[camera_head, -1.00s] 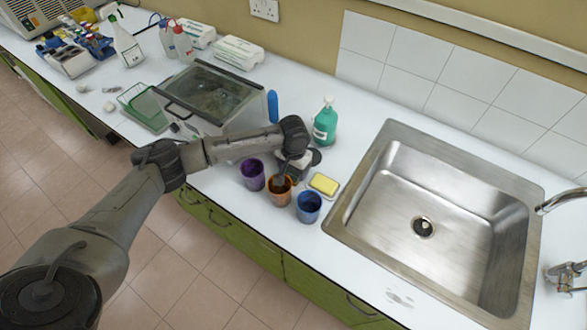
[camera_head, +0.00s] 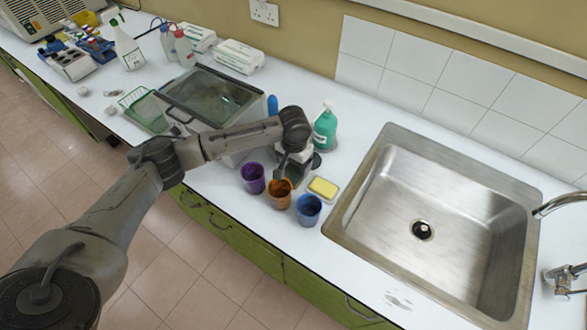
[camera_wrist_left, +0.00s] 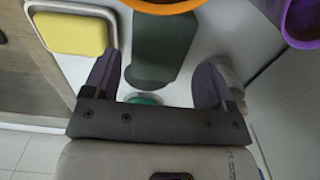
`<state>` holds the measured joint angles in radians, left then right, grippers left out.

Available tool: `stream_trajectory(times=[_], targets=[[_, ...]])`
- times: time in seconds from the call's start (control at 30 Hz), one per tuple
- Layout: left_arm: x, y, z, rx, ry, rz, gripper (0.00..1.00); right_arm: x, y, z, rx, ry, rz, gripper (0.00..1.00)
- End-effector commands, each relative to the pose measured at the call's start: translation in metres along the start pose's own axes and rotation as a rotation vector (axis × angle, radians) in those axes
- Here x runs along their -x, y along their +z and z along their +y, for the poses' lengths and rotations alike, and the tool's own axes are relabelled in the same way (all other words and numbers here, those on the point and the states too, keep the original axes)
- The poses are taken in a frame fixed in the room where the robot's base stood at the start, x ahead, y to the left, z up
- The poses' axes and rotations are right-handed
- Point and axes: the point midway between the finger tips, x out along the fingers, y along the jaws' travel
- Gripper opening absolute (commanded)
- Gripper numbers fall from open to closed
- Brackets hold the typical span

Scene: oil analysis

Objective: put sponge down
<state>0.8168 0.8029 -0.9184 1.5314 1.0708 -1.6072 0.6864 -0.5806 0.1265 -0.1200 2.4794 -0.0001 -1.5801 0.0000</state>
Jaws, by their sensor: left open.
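A yellow sponge (camera_head: 323,187) lies flat on a small pale dish beside the sink; it also shows at the upper left of the left wrist view (camera_wrist_left: 75,33). A dark green block (camera_wrist_left: 162,48), perhaps another sponge, rests on the white counter between the spread fingers of my left gripper (camera_wrist_left: 158,85). The fingers stand apart from the block's sides. In the head view my left gripper (camera_head: 290,170) is just behind the orange cup (camera_head: 279,192) and mostly hidden by its own wrist. My right gripper is not in view.
A purple cup (camera_head: 253,177) and a blue cup (camera_head: 308,208) stand beside the orange one near the front edge. A green soap bottle (camera_head: 325,129) is close behind my gripper. A clear-lidded box (camera_head: 212,97) is left, the sink (camera_head: 440,160) right.

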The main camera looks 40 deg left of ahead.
Motion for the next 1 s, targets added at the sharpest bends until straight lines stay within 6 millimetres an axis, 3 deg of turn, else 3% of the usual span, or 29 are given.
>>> stream_trajectory(times=[0.2, 0.4, 1.0], targets=[[0.041, 0.0, 0.0, 0.001, 0.001, 0.002, 0.78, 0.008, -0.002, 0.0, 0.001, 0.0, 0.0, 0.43], [0.064, 0.0, 0.0, 0.001, 0.001, 0.002, 0.78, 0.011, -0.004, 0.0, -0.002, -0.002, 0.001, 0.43], [0.074, 0.0, 0.0, 0.001, 0.001, 0.0, 0.78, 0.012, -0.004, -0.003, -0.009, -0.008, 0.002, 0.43]])
